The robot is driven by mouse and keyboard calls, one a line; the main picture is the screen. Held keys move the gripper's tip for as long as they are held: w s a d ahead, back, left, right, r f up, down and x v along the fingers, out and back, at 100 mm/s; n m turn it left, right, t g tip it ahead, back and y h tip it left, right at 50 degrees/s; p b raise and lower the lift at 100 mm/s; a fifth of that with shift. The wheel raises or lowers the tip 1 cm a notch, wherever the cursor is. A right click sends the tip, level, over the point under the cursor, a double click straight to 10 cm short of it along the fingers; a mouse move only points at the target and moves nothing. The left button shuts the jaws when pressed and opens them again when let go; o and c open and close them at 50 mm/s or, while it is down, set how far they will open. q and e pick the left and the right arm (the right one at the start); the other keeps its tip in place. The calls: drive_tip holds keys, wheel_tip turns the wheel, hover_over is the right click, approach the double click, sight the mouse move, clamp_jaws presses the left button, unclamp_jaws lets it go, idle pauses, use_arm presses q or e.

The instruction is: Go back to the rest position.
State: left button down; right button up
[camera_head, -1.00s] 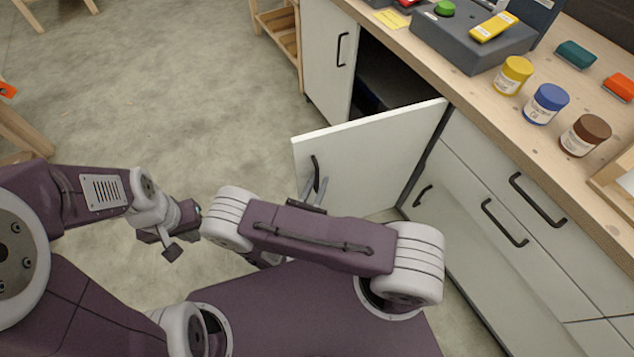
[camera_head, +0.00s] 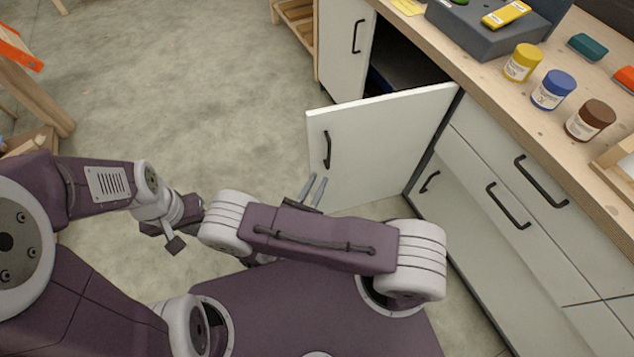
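My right gripper (camera_head: 314,188) is in front of the open white cabinet door (camera_head: 385,140). Its two thin fingers point up and stand apart with nothing between them. They show just below the door's black handle (camera_head: 327,150), with a gap in the picture. My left gripper (camera_head: 178,228) hangs at the left over the floor. It is partly hidden by its own wrist, so its opening is unclear, and I see nothing held in it.
The wooden counter holds yellow (camera_head: 523,62), blue (camera_head: 553,90) and brown (camera_head: 590,119) jars and a grey box (camera_head: 480,32). Closed drawers (camera_head: 500,190) are below. A wooden stool (camera_head: 30,85) stands at left. Open floor (camera_head: 200,80) lies between.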

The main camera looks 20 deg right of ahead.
drive_tip(key=s+d+r+m+g+h, duration=0.3)
drive_tip(key=d+m+g, duration=0.3)
drive_tip(key=g, duration=0.1)
drive_tip(key=s+d+r+m+g+y, duration=0.1)
drive_tip(key=s+r+m+g+y, duration=0.1)
drive_tip(key=s+m+g+y, duration=1.05)
drive_tip(key=w+a+r+m+t+y, duration=0.25)
drive_tip(key=w+r+m+t, duration=0.25)
drive_tip(key=w+m+t, duration=0.4)
wheel_tip(320, 180, up, 21)
drive_tip(key=s+g+p, duration=0.1)
drive_tip(key=g+p, duration=0.1)
drive_tip(key=p, duration=1.9)
drive_tip(key=shift+s, duration=0.15)
drive_tip(key=shift+d+m, duration=0.15)
drive_tip(key=shift+m, duration=0.1)
